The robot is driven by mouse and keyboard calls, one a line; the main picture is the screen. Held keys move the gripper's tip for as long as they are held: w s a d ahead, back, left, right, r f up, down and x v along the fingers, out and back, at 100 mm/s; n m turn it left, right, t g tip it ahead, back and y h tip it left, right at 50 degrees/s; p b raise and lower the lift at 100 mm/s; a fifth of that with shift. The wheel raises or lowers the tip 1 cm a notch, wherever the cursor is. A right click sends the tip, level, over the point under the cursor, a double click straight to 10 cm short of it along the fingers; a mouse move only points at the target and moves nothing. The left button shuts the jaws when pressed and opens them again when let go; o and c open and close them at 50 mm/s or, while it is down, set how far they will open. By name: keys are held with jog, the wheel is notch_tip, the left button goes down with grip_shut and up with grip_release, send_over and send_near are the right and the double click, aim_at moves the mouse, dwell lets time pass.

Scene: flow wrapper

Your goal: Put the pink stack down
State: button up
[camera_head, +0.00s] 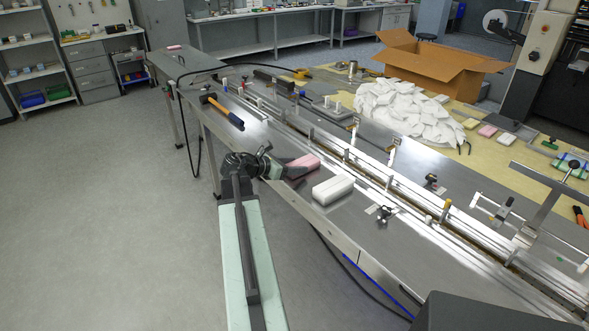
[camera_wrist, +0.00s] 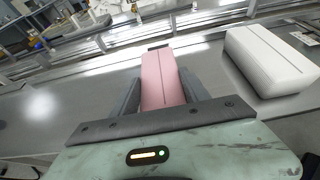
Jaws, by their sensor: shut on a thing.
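The pink stack (camera_wrist: 163,82) is a long pink block lying between the two fingers of my gripper (camera_wrist: 163,86) in the wrist view. In the head view the pink stack (camera_head: 303,166) shows at the end of my gripper (camera_head: 296,169), over the steel table top (camera_head: 268,139) near its front edge. The gripper is shut on it. I cannot tell whether its underside touches the table. A white stack (camera_head: 333,190) lies on the table to the right of the pink one, apart from it; it also shows in the wrist view (camera_wrist: 270,60).
A conveyor with metal rails (camera_head: 372,175) runs along behind the stacks. A hammer with an orange handle (camera_head: 226,112) lies to the left on the table. A small metal fixture (camera_head: 383,213) stands right of the white stack. Bare steel lies left of the pink stack.

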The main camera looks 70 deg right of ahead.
jog(key=shift+f, duration=0.2)
jog(key=o, duration=1.3)
jog(key=shift+r, duration=0.1)
jog(key=shift+a+r, duration=0.15)
jog(key=shift+r, duration=0.2)
jog(key=p+v, duration=0.2)
jog(key=v, duration=0.3)
jog(key=p+v, duration=0.2)
jog(key=v, duration=0.4)
jog(key=shift+w+a+f+p, duration=0.1)
jog(key=shift+w+a+p, duration=0.1)
jog(key=shift+a+p, duration=0.15)
